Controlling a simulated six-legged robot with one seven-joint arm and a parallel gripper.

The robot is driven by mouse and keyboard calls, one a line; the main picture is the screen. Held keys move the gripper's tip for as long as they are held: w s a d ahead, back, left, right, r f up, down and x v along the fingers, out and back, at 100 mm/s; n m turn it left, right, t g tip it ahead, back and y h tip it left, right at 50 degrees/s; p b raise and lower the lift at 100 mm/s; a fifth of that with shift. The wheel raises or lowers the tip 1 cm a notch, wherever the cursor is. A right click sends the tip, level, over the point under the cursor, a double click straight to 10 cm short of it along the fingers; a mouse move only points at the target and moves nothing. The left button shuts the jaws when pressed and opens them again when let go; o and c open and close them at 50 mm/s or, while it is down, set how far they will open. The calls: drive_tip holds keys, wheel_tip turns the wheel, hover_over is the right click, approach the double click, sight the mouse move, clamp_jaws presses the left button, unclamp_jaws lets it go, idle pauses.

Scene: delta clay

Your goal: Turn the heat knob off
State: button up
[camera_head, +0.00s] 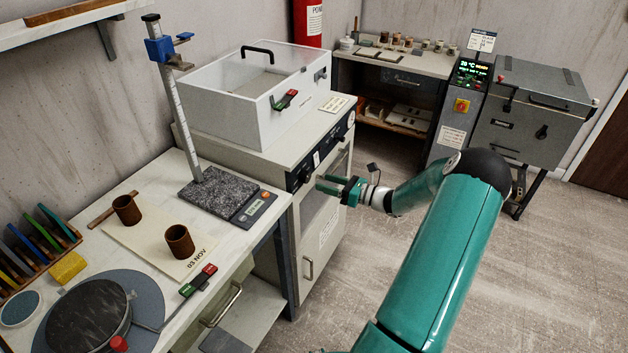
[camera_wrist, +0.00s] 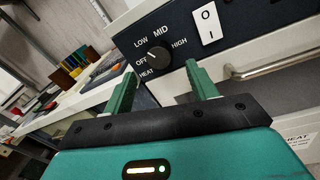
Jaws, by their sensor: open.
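The heat knob (camera_wrist: 158,62) is a round black dial on a dark panel (camera_wrist: 225,12) in the wrist view. Labels OFF, LOW, MID and HIGH surround it, with HEAT below. Its white pointer mark looks turned toward OFF, but it is too small to be sure. My gripper (camera_wrist: 163,80) is open, its two green fingers apart and pointing at the panel, with the knob showing between and beyond them. No contact is visible. In the head view my gripper (camera_head: 338,187) is at the front of the white cabinet (camera_head: 318,235), and hides part of the panel.
A worktable (camera_head: 150,268) with brown cups, a scale and a wheel stands to the left. Open floor lies right of the cabinet.

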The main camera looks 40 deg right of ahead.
sight(309, 178)
drive_tip(key=x, duration=0.5)
drive_tip(key=c, duration=1)
drive_tip(key=shift+n, duration=0.3)
drive_tip(key=n, duration=0.5)
drive_tip(key=shift+s+r, duration=0.1)
drive_tip(key=n+h, duration=0.1)
drive_tip(key=n, duration=0.5)
drive_tip(key=shift+a, duration=0.1)
